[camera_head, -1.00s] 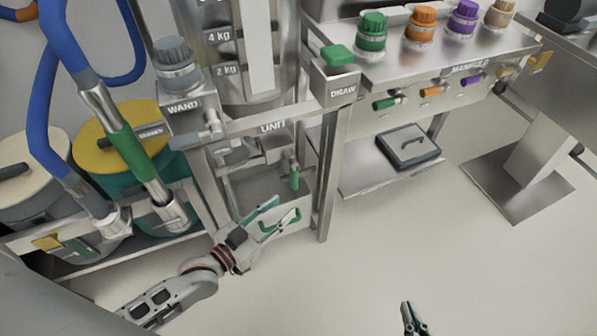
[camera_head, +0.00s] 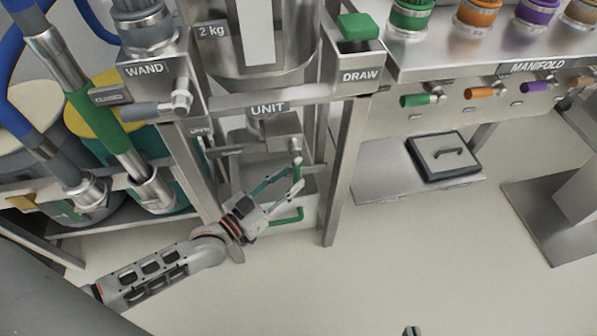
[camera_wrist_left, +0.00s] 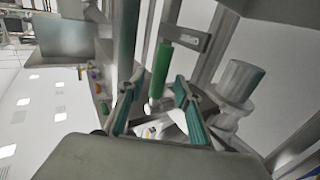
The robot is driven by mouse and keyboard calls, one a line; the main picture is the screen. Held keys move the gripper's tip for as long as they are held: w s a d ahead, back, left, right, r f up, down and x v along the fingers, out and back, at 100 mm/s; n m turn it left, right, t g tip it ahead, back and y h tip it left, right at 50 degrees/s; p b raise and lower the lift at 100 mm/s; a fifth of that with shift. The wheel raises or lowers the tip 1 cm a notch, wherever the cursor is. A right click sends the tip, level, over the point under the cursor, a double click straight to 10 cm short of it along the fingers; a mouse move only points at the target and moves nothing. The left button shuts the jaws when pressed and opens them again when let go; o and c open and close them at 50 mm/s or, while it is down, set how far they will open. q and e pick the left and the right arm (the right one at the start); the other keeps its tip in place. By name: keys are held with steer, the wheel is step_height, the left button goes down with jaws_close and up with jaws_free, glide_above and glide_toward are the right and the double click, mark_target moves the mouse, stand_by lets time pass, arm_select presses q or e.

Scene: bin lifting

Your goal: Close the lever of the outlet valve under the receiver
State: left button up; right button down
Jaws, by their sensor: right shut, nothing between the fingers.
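The receiver (camera_head: 262,72) is the clear and steel vessel at the top, above the frame marked UNIT. I cannot tell whether a finger touches the lever. My right gripper (camera_head: 412,331) barely shows at the bottom edge, shut and empty.
A steel frame post (camera_head: 344,170) stands to the right. The floor in front is clear.

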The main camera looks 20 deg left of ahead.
mark_target(294, 176)
arm_select(q)
steer(key=shift+x, duration=1.15)
steer(key=shift+w+d+f+b, duration=0.1)
steer(key=shift+w+d+b, duration=0.2)
steer(key=shift+w, duration=0.35)
arm_select(e)
steer(key=shift+w+a+r, duration=0.2)
steer(key=shift+a+r, duration=0.05)
